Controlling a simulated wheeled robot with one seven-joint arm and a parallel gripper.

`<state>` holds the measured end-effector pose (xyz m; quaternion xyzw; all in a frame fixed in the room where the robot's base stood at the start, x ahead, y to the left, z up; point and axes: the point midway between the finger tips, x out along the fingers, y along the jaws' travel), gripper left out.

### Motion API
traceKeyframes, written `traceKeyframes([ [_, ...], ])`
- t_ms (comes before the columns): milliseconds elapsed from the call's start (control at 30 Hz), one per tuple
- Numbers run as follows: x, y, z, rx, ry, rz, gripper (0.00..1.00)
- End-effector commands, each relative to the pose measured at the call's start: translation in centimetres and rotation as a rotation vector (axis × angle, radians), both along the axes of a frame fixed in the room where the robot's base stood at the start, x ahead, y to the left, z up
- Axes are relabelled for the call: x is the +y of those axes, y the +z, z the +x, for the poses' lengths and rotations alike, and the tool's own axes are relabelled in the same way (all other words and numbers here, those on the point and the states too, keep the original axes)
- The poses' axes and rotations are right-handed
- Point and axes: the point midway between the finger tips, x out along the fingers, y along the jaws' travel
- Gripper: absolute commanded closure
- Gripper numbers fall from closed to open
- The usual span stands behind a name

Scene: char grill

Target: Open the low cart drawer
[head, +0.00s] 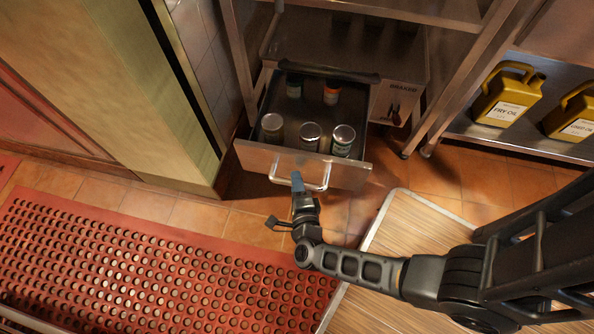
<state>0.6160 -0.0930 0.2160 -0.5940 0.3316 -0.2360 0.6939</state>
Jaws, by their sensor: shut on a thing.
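The low cart drawer (352,174) is pulled out from under the steel cart in the head view, and its inside shows from above. Several jars and shakers stand in it, three with silver lids near the front, such as one jar (272,128). A pale bar handle (317,184) is on the drawer's front face. My gripper (297,181) is at the left part of this handle and shut on it. The fingertips partly cover the handle there, so the exact contact is hidden.
A red perforated mat (150,262) covers the floor at left. A wood-grain board or top with a metal edge (420,235) lies under my arm. Yellow oil jugs (508,95) stand on a shelf at right. A pale cabinet (120,70) stands close on the drawer's left.

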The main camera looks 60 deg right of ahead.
Motion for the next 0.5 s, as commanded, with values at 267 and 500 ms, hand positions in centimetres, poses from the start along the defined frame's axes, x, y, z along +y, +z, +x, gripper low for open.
traceKeyframes([
  [267, 0.05, -0.10, -0.03, 0.003, 0.001, 0.002, 0.71],
  [500, 0.01, -0.05, 0.00, 0.000, 0.001, 0.001, 0.56],
])
